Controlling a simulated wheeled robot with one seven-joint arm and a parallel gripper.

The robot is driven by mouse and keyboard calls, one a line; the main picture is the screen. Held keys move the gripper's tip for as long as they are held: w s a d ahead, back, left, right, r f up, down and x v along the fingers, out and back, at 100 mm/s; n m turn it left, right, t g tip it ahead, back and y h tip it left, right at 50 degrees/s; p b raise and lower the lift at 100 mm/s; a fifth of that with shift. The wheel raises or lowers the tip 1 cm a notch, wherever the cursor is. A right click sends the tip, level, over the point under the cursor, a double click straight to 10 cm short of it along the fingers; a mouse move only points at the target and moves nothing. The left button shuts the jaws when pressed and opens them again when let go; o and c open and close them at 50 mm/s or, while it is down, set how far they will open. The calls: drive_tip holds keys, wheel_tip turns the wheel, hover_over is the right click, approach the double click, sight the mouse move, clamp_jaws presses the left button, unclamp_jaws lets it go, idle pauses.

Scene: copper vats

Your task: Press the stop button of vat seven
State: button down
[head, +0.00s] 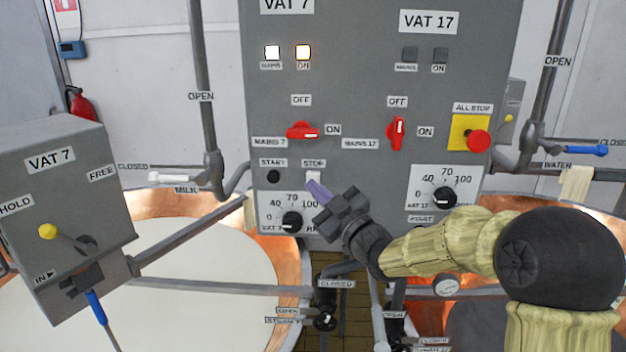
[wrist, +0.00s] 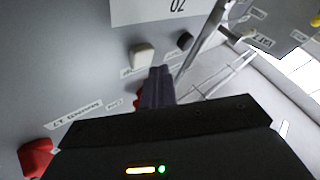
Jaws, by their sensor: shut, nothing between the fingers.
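The red mains 7 switch (head: 302,131) sits above the stop button, and the vat 7 dial (head: 292,222) below left. The red mains 17 switch (head: 397,133) and red all-stop button (head: 478,141) are to the right. A grey vat 7 box (head: 60,205) stands at left.

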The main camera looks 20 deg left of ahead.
drive_tip(key=shift+w, duration=0.1)
drive_tip(key=shift+w+a+b, duration=0.1)
drive_tip(key=shift+w+b, duration=0.2)
drive_tip(key=shift+w, duration=0.05)
drive_tip(key=shift+w+a, duration=0.1)
drive_tip(key=shift+w, duration=0.4)
idle(0.9)
drive_tip(key=shift+s, duration=0.1)
drive_tip(key=shift+s+d+b, duration=0.25)
drive_tip(key=shift+s+b, duration=0.6)
drive_tip(key=shift+b, duration=0.1)
drive_tip(key=s+b, duration=0.1)
drive_tip(key=s, duration=0.1)
drive_tip(key=s+d+b, duration=0.1)
drive_tip(key=s+b, duration=0.1)
drive_tip(key=shift+s, duration=0.4)
